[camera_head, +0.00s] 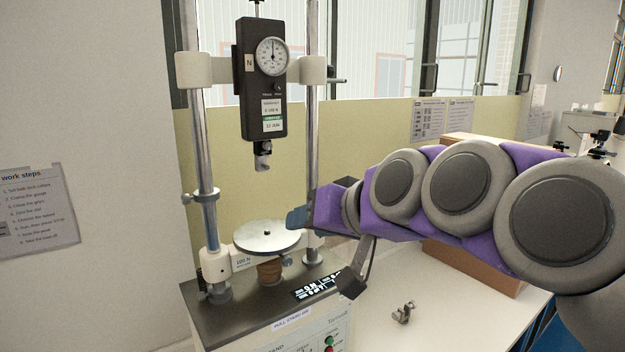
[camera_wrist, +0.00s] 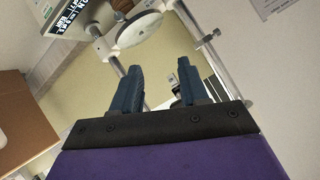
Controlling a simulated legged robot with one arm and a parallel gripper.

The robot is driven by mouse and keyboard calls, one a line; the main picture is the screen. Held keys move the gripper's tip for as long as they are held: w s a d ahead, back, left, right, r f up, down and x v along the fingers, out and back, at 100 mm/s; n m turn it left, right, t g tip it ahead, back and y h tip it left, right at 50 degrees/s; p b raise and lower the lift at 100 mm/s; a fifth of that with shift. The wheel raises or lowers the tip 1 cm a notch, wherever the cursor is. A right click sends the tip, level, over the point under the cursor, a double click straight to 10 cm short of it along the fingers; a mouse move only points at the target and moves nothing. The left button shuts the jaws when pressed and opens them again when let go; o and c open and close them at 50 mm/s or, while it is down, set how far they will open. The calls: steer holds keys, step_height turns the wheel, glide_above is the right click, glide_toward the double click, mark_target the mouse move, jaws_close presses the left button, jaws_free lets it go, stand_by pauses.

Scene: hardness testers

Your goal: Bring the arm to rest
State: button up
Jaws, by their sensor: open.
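My arm, purple with grey round joints, reaches in from the right in the head view. My gripper (camera_head: 299,218) is at its left end, beside the right post of the test stand and near the round metal plate (camera_head: 266,236). In the wrist view my gripper (camera_wrist: 158,80) shows two blue fingers spread apart with nothing between them. The plate also shows in the wrist view (camera_wrist: 139,28), beyond the fingertips. The test stand (camera_head: 235,304) carries a black force gauge (camera_head: 262,115) with a dial, above the plate. I cannot tell whether a finger touches the stand.
A small metal clamp (camera_head: 404,312) lies on the white table (camera_head: 375,329). A brown box (camera_head: 470,262) stands behind my arm. A work steps sheet (camera_head: 36,212) is on the left wall. The table around the clamp is clear.

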steer(key=s+d+f+g+h, duration=0.1)
steer(key=s+f, duration=0.2)
steer(key=f, duration=0.3)
steer(key=s+d+f+g+h, duration=0.1)
steer(key=s+f+g, duration=0.15)
steer(key=f, duration=0.25)
steer(key=s+d+f+m+g+h, duration=0.1)
steer(key=s+d+f+g, duration=0.3)
steer(key=s+f, duration=0.6)
steer(key=s+d+f+g+h, duration=0.3)
steer(key=s+d+f, duration=0.4)
steer(key=s+f, duration=0.4)
steer(key=s+h, duration=0.1)
steer(key=s, duration=0.1)
steer(key=shift+s+d+f+m+g, duration=0.2)
steer(key=shift+s+m+g, duration=0.15)
steer(key=shift+s+m, duration=0.05)
steer(key=shift+a, duration=0.15)
